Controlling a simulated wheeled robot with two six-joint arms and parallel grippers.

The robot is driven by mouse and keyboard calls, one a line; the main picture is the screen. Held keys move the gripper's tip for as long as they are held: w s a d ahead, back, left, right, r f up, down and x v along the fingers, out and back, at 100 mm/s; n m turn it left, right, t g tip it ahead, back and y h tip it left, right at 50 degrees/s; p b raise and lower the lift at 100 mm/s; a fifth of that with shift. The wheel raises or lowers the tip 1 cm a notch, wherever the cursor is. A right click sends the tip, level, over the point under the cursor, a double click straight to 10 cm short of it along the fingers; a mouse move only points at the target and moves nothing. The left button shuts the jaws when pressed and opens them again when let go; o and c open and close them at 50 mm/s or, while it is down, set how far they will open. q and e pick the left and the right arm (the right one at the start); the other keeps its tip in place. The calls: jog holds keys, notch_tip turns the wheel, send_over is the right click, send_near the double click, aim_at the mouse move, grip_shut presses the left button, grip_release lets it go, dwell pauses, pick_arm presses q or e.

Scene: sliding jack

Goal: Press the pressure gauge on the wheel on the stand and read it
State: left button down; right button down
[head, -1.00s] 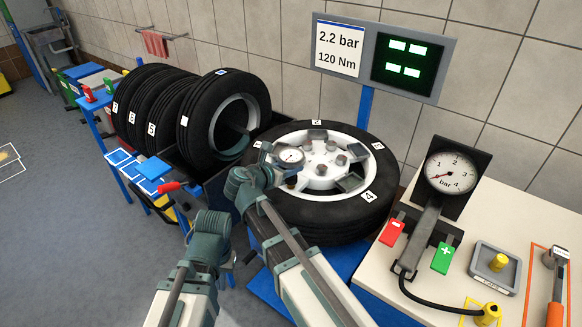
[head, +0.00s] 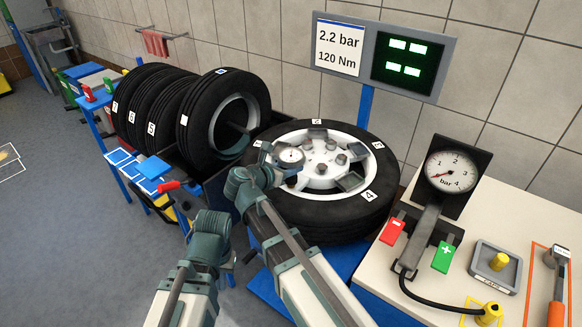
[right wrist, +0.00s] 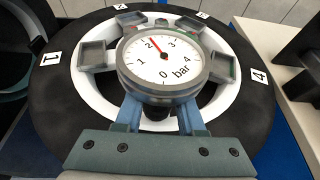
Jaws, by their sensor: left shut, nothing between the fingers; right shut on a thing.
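The wheel (head: 330,216), a black tyre with a pale rim, lies flat on the blue stand (head: 349,259). My right gripper (right wrist: 163,118) is shut on the round grey pressure gauge (right wrist: 160,92). It holds the gauge over the rim's left side, where it also shows in the head view (head: 289,157). The dial faces the wrist camera, and its red needle points just past 2 bar, between 2 and 3. The gauge hides its contact with the valve. My left gripper (head: 211,222) is shut and empty, left of the wheel and apart from it.
A sign (head: 339,48) reads 2.2 bar and 120 Nm, beside a green-lit display (head: 407,60). Several tyres (head: 140,105) stand in a rack at left. The bench (head: 381,281) at right holds a large dial (head: 452,170), red and green levers and a tray.

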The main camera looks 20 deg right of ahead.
aim_at(291, 156)
notch_tip(291, 156, up, 6)
jog(key=p, duration=0.6)
